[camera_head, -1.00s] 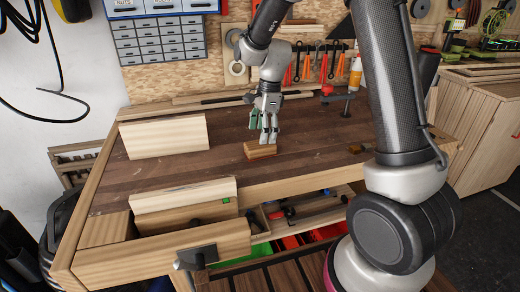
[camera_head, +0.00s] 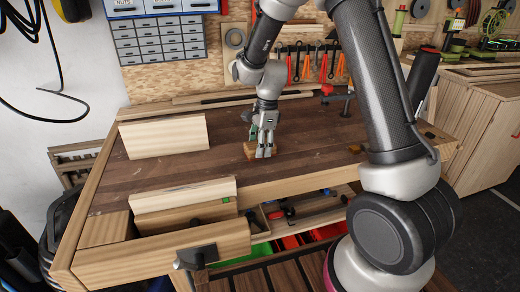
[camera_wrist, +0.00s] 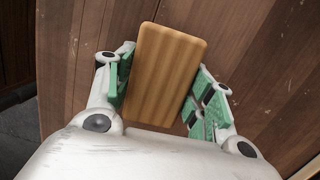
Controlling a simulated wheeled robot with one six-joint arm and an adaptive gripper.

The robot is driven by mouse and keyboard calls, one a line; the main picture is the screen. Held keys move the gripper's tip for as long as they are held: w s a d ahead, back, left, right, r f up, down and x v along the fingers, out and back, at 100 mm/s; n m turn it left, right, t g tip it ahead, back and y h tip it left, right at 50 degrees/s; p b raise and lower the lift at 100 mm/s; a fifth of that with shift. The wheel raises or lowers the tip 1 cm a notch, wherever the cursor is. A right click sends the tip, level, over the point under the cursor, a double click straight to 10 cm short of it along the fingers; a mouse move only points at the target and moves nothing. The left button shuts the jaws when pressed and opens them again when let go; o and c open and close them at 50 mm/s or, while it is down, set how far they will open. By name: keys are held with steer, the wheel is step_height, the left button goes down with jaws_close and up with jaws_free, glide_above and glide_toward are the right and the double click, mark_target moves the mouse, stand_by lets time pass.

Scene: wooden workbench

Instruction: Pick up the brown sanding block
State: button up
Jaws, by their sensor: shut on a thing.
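The brown sanding block (camera_wrist: 162,72) lies between my gripper's two green-padded fingers in the wrist view. My gripper (camera_wrist: 162,95) is shut on it, with one finger along each long side. In the head view the block (camera_head: 249,149) is on or just above the dark bench top, partly hidden behind my gripper (camera_head: 263,150). My gripper points down at it. I cannot tell whether the block touches the bench.
The wooden workbench (camera_head: 130,178) has clear room around the block. A pale board (camera_head: 164,136) stands upright at the left, and another board (camera_head: 185,195) is held at the front vise. Small blocks (camera_head: 357,149) lie at the right. Tools hang on the back wall.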

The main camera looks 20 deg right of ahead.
step_height(320, 180, up, 10)
stand_by(0.6)
steer(key=o, duration=0.3)
steer(key=shift+c, duration=0.7)
steer(key=shift+d, duration=0.1)
